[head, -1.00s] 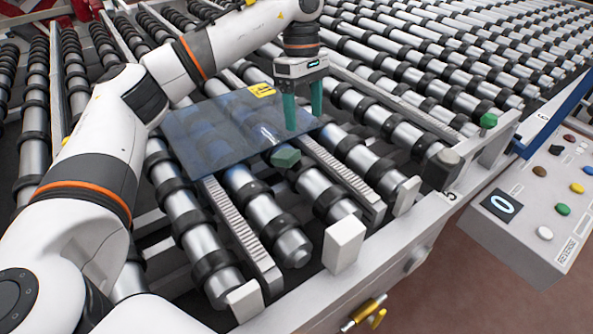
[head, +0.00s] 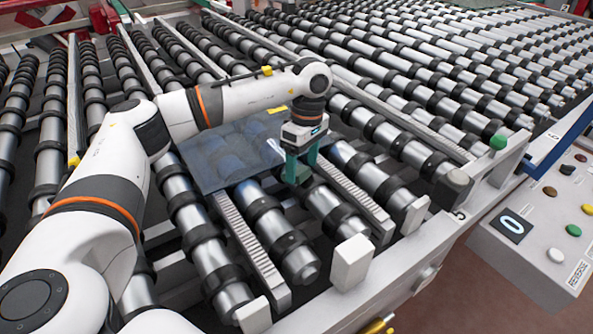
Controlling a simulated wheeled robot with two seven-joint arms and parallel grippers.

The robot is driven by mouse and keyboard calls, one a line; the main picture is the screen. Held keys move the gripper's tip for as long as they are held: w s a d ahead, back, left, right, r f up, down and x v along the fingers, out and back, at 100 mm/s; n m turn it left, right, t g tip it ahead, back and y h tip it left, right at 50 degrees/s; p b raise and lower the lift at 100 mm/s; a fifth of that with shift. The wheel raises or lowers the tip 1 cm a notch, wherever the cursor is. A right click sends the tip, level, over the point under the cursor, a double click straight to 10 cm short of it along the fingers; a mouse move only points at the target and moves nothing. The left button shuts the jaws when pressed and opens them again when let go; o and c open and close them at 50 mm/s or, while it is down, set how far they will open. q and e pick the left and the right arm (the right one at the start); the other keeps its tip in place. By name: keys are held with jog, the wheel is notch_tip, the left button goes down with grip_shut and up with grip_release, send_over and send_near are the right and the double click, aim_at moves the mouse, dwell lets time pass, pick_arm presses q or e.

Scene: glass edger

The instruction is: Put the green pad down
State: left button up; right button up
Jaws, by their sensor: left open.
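My left gripper (head: 300,176) has teal fingers and points down at the near right corner of the glass sheet (head: 215,163). It is open, low over the rollers. The green pad lay at this corner earlier; now the fingers cover that spot, and I cannot tell the pad apart from them. I cannot tell whether the fingers touch it. The glass is dark, bluish and see-through, flat on the rollers, with a yellow label at its far edge. My right gripper is out of view.
Rollers (head: 430,112) with black rings fill the table. White blocks (head: 352,262) stand along its near edge. A small green piece (head: 498,141) sits on the frame at the right. A control panel (head: 540,235) with coloured buttons is at the far right.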

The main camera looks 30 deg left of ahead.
pick_arm(q)
jog(key=shift+s+f, duration=0.1)
jog(key=shift+f, duration=0.45)
jog(key=c, duration=1.1)
